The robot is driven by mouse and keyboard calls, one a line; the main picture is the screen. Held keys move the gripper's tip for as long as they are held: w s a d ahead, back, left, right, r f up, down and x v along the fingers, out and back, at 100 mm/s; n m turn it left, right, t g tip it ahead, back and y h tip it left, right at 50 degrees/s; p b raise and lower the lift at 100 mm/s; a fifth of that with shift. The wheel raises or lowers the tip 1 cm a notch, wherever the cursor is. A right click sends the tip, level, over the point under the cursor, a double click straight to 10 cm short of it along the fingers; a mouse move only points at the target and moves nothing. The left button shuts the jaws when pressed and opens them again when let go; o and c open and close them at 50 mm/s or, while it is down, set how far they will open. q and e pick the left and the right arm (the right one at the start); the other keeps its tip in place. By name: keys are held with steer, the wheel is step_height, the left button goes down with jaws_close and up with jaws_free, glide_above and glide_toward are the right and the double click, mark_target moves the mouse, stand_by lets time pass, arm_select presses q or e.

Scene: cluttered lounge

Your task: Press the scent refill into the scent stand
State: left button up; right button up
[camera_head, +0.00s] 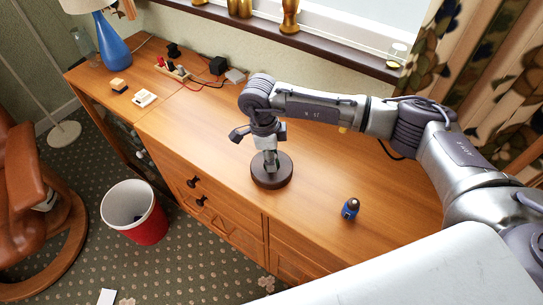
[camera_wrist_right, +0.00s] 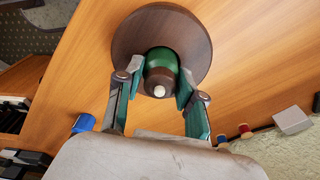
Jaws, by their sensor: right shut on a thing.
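The scent stand (camera_head: 285,178) is a dark brown round base on the wooden desk. It shows in the right wrist view as a brown disc (camera_wrist_right: 130,42). The scent refill (camera_wrist_right: 160,60) is green with a brown end and a white tip, and the tip faces my wrist camera. My right gripper (camera_wrist_right: 160,76) is shut on it, one finger on each side, over the middle of the stand. In the head view the right gripper (camera_head: 270,158) points down at the stand and mostly hides the refill. I cannot tell how deep the refill sits. My left gripper is not in view.
A small blue bottle with a brown cap (camera_head: 350,209) stands right of the stand. A power strip with plugs (camera_head: 175,71), small boxes (camera_head: 144,98) and a blue lamp (camera_head: 113,50) are at the desk's far left. A red bin (camera_head: 150,232) stands on the floor.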

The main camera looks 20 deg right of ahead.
steer(key=shift+f, duration=0.3)
steer(key=o, duration=1.2)
steer(key=shift+r, duration=0.1)
step_height(320, 180, up, 12)
steer(key=a, duration=0.1)
steer(key=shift+w+a, duration=0.2)
steer(key=shift+w, duration=0.1)
steer(key=shift+s+f, duration=0.1)
steer(key=shift+f, duration=0.15)
